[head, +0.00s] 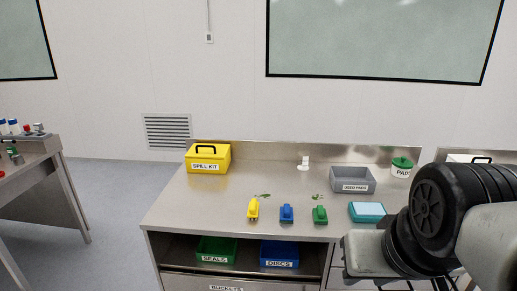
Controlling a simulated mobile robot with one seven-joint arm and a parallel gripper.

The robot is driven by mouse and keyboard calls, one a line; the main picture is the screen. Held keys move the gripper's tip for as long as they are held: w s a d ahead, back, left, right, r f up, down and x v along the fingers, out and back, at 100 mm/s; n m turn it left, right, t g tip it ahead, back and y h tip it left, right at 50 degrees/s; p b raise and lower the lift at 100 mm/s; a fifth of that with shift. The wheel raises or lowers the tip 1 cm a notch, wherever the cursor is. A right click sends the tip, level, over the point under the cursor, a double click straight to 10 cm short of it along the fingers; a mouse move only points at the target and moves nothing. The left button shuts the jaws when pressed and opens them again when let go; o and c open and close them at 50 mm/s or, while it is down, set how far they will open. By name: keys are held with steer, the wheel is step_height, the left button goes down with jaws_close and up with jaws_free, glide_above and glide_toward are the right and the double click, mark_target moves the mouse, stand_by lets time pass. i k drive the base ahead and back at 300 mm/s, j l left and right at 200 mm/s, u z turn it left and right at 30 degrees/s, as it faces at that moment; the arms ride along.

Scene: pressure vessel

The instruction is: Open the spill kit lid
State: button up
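The yellow spill kit (208,158) stands at the back left of the steel bench (215,205). It is a box with a black handle on top and a white label reading SPILL KIT. Its lid looks shut. My arm shows at the lower right, well apart from the kit. My gripper cannot be made out in this view, so its fingers are hidden or outside the picture.
Yellow (253,209), blue (287,214) and green (320,215) items stand along the front. A grey used pads tray (352,180), teal box (367,212) and green-lidded pad jar (401,167) are on the right. The bench in front of the kit is clear.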

mark_target(208, 146)
steer(key=u, duration=1.15)
steer(key=i+j+u, duration=0.2)
steer(key=u, duration=0.2)
steer(key=i+j+u, duration=0.1)
steer(key=i+u, duration=0.5)
steer(key=u, duration=0.15)
steer(key=i+u, duration=0.4)
steer(key=i, duration=1.15)
steer(key=i+z, duration=0.8)
steer(key=i+j+z, duration=0.15)
steer(key=i+z, duration=0.2)
steer(key=i+l+z, duration=0.2)
steer(key=i+z, duration=1)
steer(key=i+j+z, duration=0.1)
steer(key=i+z, duration=0.15)
steer(key=i, duration=0.3)
steer(key=i+j+z, duration=0.3)
steer(key=i, duration=0.25)
steer(key=l+z, duration=0.1)
steer(key=z, duration=3.15)
